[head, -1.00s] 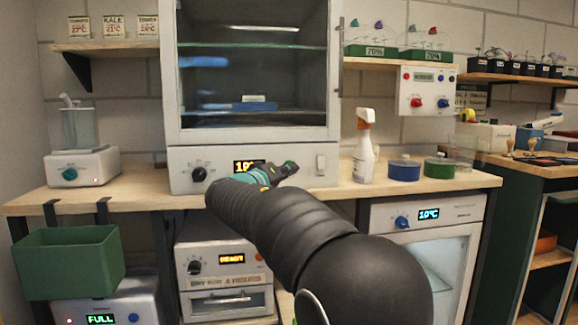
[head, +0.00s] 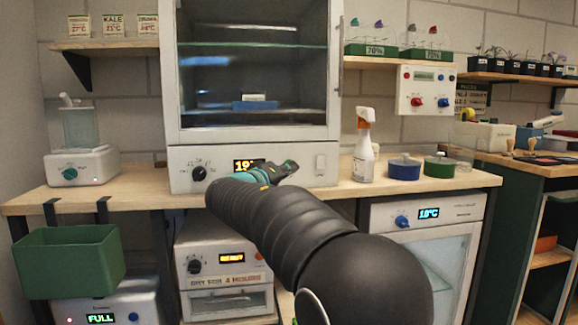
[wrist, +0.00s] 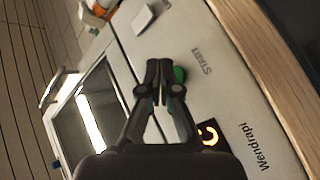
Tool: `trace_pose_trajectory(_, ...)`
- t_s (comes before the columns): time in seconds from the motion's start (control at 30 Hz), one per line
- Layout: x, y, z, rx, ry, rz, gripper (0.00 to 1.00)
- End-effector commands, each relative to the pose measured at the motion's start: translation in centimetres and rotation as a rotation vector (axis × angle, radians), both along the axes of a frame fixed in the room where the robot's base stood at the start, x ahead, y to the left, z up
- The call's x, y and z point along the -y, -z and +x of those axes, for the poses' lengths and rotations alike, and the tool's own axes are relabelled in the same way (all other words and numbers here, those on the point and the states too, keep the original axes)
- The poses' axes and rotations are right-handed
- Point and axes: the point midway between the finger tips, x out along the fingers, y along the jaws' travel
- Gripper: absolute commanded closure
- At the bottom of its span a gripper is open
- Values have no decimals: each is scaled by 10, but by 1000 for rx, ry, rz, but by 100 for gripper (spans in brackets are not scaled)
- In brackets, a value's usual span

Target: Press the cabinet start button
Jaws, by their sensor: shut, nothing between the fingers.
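The white cabinet (head: 318,181) with a glass front stands on the wooden bench, with a knob and a lit display on its lower panel. My gripper (head: 290,166) is in front of that panel, right of the display. In the wrist view the green start button (wrist: 180,74) shows beside the START lettering. My gripper (wrist: 159,68) is shut and empty, its tips overlapping the button's left edge in the picture. I cannot tell whether they touch it. In the head view the button is hidden behind my gripper.
A white rocker switch (head: 320,164) is right of my gripper on the panel. A white device with a teal knob (head: 82,166) is left.

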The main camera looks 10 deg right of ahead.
Motion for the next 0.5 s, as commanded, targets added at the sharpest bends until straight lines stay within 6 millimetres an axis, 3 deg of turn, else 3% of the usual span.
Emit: trace_pose_trajectory(0.5,0,1,8,0,0,0,100)
